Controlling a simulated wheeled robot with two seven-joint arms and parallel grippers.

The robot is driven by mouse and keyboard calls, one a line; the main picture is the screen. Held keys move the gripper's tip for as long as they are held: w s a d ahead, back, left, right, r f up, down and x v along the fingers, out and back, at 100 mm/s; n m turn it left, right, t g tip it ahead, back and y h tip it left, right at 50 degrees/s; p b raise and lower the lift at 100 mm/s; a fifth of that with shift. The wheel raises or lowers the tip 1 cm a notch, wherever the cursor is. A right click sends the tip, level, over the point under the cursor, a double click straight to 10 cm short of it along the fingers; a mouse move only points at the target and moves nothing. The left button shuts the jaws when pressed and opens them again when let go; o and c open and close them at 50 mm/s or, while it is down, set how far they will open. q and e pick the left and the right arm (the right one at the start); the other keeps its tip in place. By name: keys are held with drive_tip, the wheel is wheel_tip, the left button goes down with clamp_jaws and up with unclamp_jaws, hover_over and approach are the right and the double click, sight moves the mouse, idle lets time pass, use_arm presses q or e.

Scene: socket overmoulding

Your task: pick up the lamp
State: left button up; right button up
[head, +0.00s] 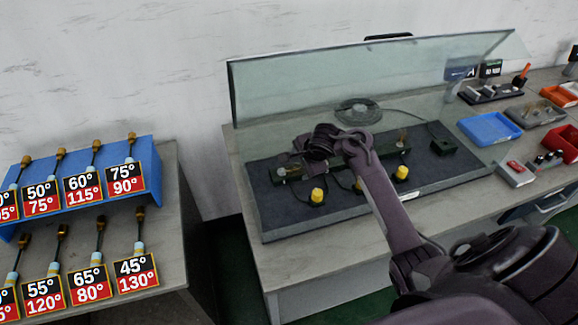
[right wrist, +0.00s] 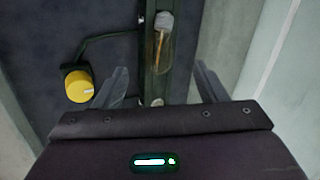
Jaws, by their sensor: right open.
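In the right wrist view, a clear glass lamp (right wrist: 161,48) with an orange-brown stem inside and a pale end lies along a dark green rail (right wrist: 150,75). My right gripper (right wrist: 160,88) is open, its two fingers on either side of the rail, with the lamp ahead of and between them; I see no contact. In the head view my right gripper (head: 303,160) is over the left part of the rail (head: 350,163) on the dark mat, and my arm hides much of what is under it. My left gripper is out of view.
Yellow knobs (head: 317,196) on black cables sit in front of the rail, one beside my left finger in the wrist view (right wrist: 79,87). A glass screen (head: 300,90) stands behind. A blue tray (head: 489,129) is at right; a labelled rack (head: 75,190) is at left.

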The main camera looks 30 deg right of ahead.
sight(298, 168)
drive_tip(key=x, duration=0.3)
drive_tip(key=shift+s+d+f, duration=0.15)
drive_tip(key=shift+s+d, duration=0.05)
drive_tip(key=shift+x, duration=1.2)
drive_tip(key=shift+w+f, duration=0.2)
drive_tip(key=shift+f, duration=0.05)
drive_tip(key=c, duration=0.8)
use_arm(q)
drive_tip(key=shift+s+a+f, duration=0.1)
drive_tip(key=shift+s+f, duration=0.15)
drive_tip(key=shift+s, duration=0.5)
drive_tip(key=shift+s+f, duration=0.2)
drive_tip(key=shift+s, duration=0.55)
use_arm(e)
drive_tip(key=shift+r, duration=0.15)
drive_tip(key=c, duration=0.3)
